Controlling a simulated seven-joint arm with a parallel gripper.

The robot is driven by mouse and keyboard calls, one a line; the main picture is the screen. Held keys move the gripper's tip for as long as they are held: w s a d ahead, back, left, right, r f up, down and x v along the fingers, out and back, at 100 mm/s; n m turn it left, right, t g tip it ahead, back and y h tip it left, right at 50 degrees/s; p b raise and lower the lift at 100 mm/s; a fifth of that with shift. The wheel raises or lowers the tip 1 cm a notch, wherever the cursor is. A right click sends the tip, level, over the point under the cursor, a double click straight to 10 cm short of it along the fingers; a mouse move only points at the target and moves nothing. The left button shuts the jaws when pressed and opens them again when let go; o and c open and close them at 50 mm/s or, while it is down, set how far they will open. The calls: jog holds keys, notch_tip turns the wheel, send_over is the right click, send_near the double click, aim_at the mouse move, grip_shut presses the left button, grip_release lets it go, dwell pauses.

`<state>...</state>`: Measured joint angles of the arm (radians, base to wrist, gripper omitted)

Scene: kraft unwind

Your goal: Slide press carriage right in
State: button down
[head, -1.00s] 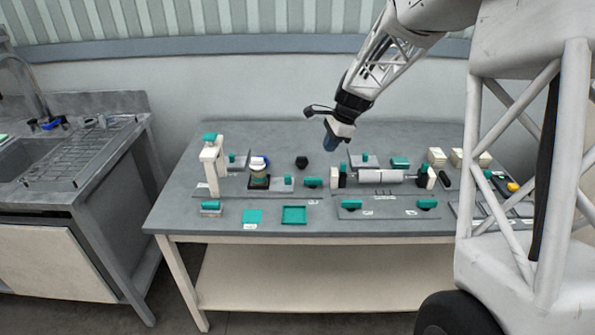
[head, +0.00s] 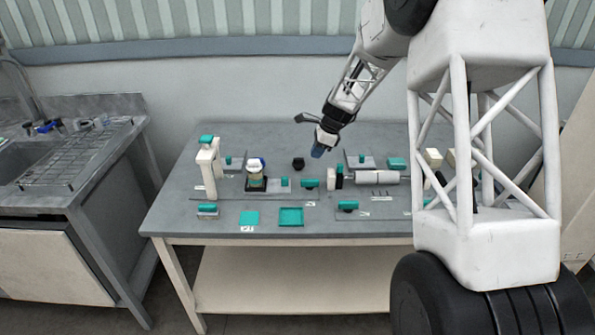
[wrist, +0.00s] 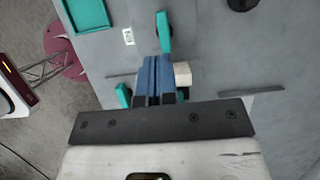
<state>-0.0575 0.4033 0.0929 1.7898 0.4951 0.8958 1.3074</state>
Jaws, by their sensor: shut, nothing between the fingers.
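My gripper (head: 318,152) is above the middle of the table in the head view, pointing down. In the wrist view its blue fingers (wrist: 153,78) are together with nothing between them. The press (head: 208,168) appears to be the cream upright with a teal top at the table's left. To its right, a jar-like item (head: 256,170) stands on a black base, beside a small grey block (head: 284,186) with a teal tab. A teal handle (head: 310,183) lies further right, below my gripper in the picture. I cannot tell which part is the press carriage. A teal handle (wrist: 163,32) shows just beyond my fingertips in the wrist view.
A white roller (head: 376,177) with a cream end block (head: 331,178) stands right of the teal handle. A black knob (head: 298,164) sits behind. A teal tray (head: 291,216) and flat teal square (head: 250,218) lie at the front.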

aim_at(302, 180)
jog(key=shift+f, duration=0.1)
jog(key=x, duration=1)
jog(key=shift+a, duration=2)
jog(key=shift+a, duration=3.95)
